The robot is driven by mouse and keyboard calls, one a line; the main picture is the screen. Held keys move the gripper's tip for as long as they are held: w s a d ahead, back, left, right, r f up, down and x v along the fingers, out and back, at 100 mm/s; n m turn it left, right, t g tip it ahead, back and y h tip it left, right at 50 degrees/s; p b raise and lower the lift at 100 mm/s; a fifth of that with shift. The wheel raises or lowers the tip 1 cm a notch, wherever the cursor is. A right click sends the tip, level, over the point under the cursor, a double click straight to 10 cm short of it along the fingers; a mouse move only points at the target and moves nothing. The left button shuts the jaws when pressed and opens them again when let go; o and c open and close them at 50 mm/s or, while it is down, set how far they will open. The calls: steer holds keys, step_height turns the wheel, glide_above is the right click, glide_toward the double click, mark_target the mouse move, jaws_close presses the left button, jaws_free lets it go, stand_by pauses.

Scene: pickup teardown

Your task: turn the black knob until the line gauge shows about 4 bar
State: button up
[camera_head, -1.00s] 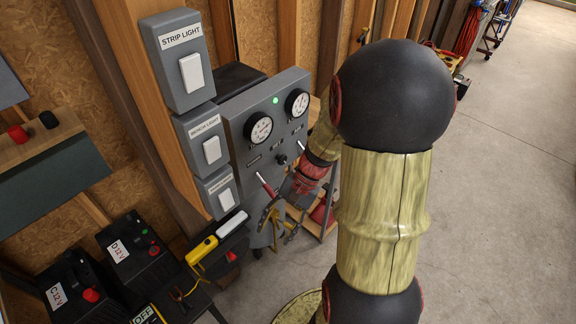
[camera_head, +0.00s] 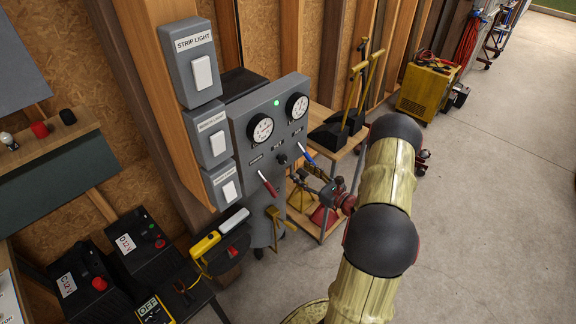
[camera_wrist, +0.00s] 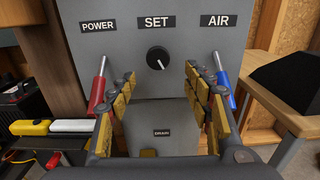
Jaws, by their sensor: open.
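In the head view my gripper (camera_head: 318,187) is in front of the panel's lower right.
A red lever (camera_wrist: 98,88) under POWER and a blue lever (camera_wrist: 222,85) under AIR stick out either side of the knob, close to my fingers. A green lamp (camera_head: 277,102) is lit. A wooden shelf (camera_head: 338,141) stands right of the panel.

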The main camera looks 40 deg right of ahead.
mark_target(285, 161)
steer(key=w, duration=0.2)
steer(key=w+b, duration=0.1)
steer(key=w, duration=0.2)
steer(key=w+a, duration=0.1)
steer(key=w, duration=0.1)
steer(key=shift+w+r+b, duration=0.1)
steer(key=shift+w+b, duration=0.25)
steer(key=shift+w, duration=0.05)
steer(key=c, duration=0.3)
steer(key=c, duration=0.8)
steer(key=shift+c, duration=0.2)
steer(key=shift+n, duration=0.3)
steer(key=n+b, duration=0.2)
steer(key=n, duration=0.1)
steer(key=shift+d, duration=0.1)
steer(key=shift+n+b, duration=1.35)
steer(key=shift+n, duration=0.75)
